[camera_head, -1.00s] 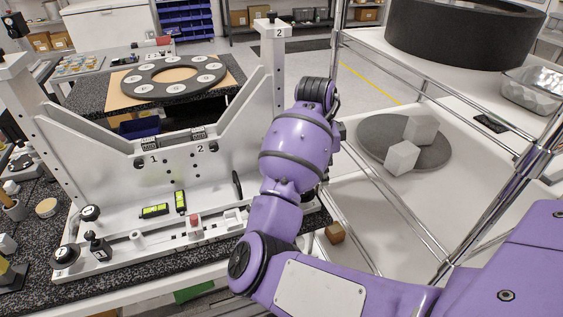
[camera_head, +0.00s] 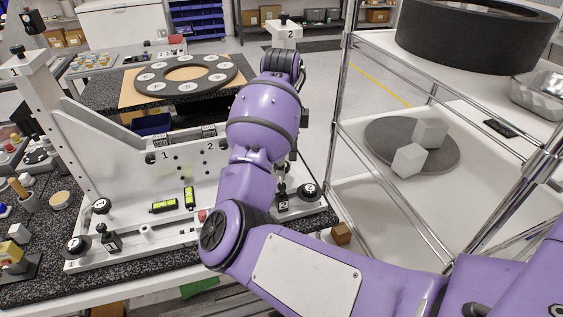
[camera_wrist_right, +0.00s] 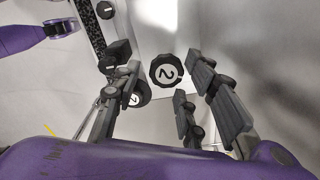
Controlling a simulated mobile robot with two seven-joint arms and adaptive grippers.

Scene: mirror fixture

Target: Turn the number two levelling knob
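A black lobed knob with a white disc marked 2 (camera_wrist_right: 166,70) lies between and beyond the fingers of my right gripper (camera_wrist_right: 165,82) in the right wrist view. The fingers are apart, and I see no clear contact. A second black part marked 2 (camera_wrist_right: 135,97) is partly hidden by the left finger there. In the head view, a round black knob with a white disc (camera_head: 310,190) and a black part marked 2 (camera_head: 283,204) sit on the fixture's right base. My purple arm hides most of the right gripper in that view. My left gripper is out of view.
The white fixture (camera_head: 85,165) has two bright level vials (camera_head: 189,198) and knobs (camera_head: 76,245) at left. Its right post has a plate marked 2 (camera_head: 290,34). A metal rack (camera_head: 338,115) stands close on the right. A dark ring (camera_head: 180,73) lies behind.

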